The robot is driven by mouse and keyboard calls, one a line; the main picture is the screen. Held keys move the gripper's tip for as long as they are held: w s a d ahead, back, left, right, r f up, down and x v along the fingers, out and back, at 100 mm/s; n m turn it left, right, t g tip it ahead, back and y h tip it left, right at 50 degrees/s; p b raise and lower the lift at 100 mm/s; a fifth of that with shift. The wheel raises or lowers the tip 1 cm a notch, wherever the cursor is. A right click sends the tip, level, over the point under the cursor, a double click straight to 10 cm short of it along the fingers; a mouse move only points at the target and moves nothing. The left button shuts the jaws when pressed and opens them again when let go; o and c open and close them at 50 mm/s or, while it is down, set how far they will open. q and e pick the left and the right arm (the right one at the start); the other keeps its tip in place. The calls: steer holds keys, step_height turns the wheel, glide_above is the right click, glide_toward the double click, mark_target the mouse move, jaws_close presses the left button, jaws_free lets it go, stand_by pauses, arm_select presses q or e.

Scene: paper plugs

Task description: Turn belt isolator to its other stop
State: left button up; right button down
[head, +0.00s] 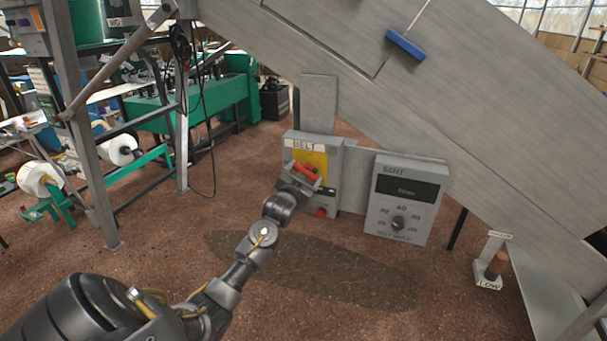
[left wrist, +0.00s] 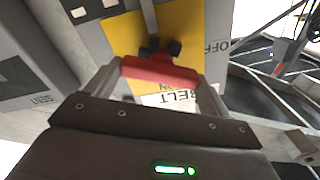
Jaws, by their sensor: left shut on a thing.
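The belt isolator is a grey box (head: 332,160) labelled BELT with a yellow plate (head: 318,158) and a red handle (head: 305,172). My left gripper (head: 299,178) is at the front of this box, shut on the red handle. In the left wrist view the red handle (left wrist: 160,71) lies crosswise between the two fingers, in front of the yellow plate (left wrist: 185,35). ON and OFF markings show on the box there, upside down. The handle's exact angle is partly hidden by my gripper in the head view. My right gripper does not show.
A grey SENT box (head: 405,200) with a dial and dark display is right of the isolator. A red button (head: 321,213) is low on the isolator box. The sloping grey conveyor side (head: 450,95) hangs above. A small LOW stand (head: 491,262) is at the right. Open floor lies in front.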

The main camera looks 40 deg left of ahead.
arm_select(q)
steer(key=m+p, duration=0.1)
steer(key=m, duration=0.5)
steer(key=shift+d+m, duration=0.1)
steer(key=shift+m, duration=0.2)
steer(key=m, duration=0.6)
steer(key=shift+f, duration=0.2)
steer(key=shift+m, duration=0.3)
steer(key=o, duration=0.9)
steer(key=shift+w+d, duration=0.1)
steer(key=b+v, duration=0.2)
steer(key=v, duration=0.9)
steer(key=shift+w, duration=0.1)
